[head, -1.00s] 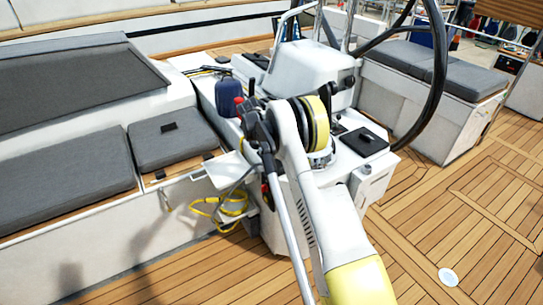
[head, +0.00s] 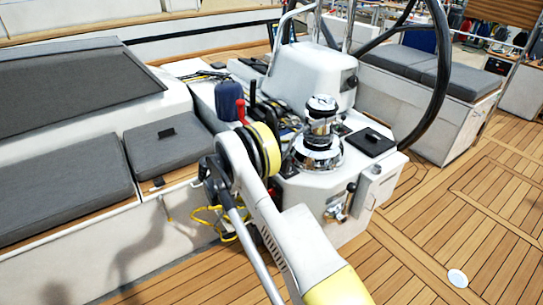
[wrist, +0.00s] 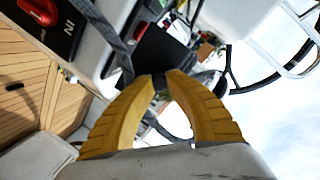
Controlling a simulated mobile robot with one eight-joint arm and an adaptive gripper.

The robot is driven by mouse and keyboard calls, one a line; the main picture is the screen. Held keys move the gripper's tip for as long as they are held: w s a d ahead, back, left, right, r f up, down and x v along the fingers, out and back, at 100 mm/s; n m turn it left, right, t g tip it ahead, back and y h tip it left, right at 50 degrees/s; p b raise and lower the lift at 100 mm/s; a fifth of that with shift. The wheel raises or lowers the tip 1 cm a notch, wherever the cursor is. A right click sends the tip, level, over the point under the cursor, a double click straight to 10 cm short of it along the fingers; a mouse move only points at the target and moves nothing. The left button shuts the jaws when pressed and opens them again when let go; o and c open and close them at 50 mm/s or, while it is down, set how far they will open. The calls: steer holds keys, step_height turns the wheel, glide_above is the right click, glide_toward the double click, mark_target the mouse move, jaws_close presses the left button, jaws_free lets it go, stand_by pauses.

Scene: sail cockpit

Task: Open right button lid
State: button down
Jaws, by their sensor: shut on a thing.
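In the wrist view my gripper (wrist: 163,84) has its two yellow fingers brought together at the tips. A small dark piece (wrist: 161,82) sits between the fingertips, so it is shut on that; I cannot tell whether it is the right button lid. A larger black surface (wrist: 155,52) lies just beyond the tips. In the head view my arm hides the fingers. Small dark fittings (head: 341,130) sit beside the winch, too small to tell whether one is the lid.
The chrome winch (head: 320,122) stands on the white console right of my arm. A flat black panel (head: 366,141), a crank handle (head: 349,200) and the steering wheel (head: 438,80) are nearby. A red knob (wrist: 40,10) on a dark panel shows in the wrist view.

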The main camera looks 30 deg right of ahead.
steer(key=shift+a+f+h, duration=0.3)
steer(key=shift+a+h, duration=0.15)
steer(key=shift+h, duration=0.55)
steer(key=c, duration=1.5)
jaws_free()
steer(key=shift+a, duration=0.1)
steer(key=a, duration=1.1)
steer(key=shift+s+a, duration=0.2)
steer(key=shift+a, duration=0.2)
steer(key=shift+r, duration=0.15)
